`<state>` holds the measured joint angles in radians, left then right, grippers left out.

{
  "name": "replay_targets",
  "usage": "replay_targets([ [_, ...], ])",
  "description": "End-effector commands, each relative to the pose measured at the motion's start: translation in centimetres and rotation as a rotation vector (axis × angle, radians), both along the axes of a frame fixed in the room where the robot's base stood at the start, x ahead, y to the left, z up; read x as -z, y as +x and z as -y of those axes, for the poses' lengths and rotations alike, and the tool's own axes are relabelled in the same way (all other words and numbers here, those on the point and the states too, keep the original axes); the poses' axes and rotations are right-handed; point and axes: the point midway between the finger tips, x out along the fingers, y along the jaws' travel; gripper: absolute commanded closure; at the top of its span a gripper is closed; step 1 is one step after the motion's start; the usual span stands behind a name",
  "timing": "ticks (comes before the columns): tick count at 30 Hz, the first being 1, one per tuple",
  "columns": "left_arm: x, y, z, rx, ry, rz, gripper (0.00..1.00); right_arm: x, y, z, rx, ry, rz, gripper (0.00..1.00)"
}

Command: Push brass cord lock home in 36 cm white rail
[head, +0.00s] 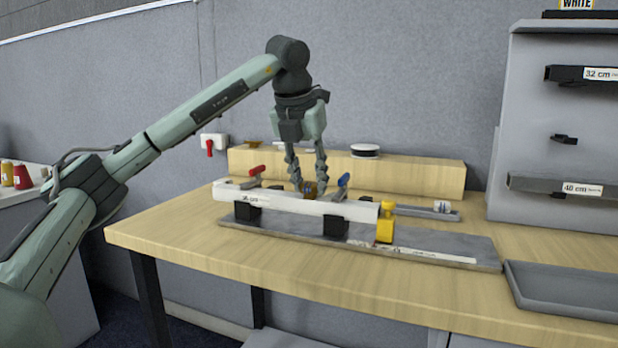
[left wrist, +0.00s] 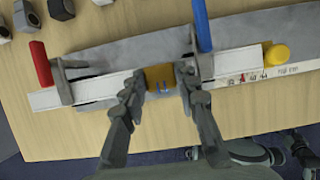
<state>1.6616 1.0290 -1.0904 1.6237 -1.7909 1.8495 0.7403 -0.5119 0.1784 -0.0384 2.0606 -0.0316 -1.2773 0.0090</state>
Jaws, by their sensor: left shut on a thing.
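The white rail (head: 276,201) lies across black supports on a grey fixture on the table, with a partly readable length label near its left end. It also shows in the left wrist view (left wrist: 88,92). My left gripper (head: 309,190) points down over the rail and is shut on the brass cord lock (left wrist: 160,78). In the head view the lock (head: 309,187) is a small brown piece at the rail's top, between the fingertips. I cannot tell how deep it sits in the rail. My right gripper is not in view.
A red-handled clamp (head: 256,170) and a blue-handled clamp (head: 343,181) stand either side of the lock along the rail. A yellow block (head: 385,224) stands at the rail's right end. A grey tray (head: 565,290) lies at the right.

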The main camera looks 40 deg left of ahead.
Motion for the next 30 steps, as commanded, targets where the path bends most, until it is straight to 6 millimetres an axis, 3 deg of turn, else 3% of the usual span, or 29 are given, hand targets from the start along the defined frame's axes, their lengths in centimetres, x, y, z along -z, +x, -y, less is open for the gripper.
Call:
replay_targets([
  [21,1.2,0.0,0.0,0.0,0.0,-0.003,0.98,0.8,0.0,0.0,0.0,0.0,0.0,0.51],
  [22,1.3,0.0,0.0,0.0,0.0,-0.003,0.66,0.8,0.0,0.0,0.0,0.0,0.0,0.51],
  [27,1.3,0.0,0.0,0.001,0.0,-0.004,0.46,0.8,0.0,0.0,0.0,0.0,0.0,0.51],
  [30,1.3,0.0,0.0,0.001,0.0,-0.004,0.46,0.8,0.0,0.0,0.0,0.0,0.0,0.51],
])
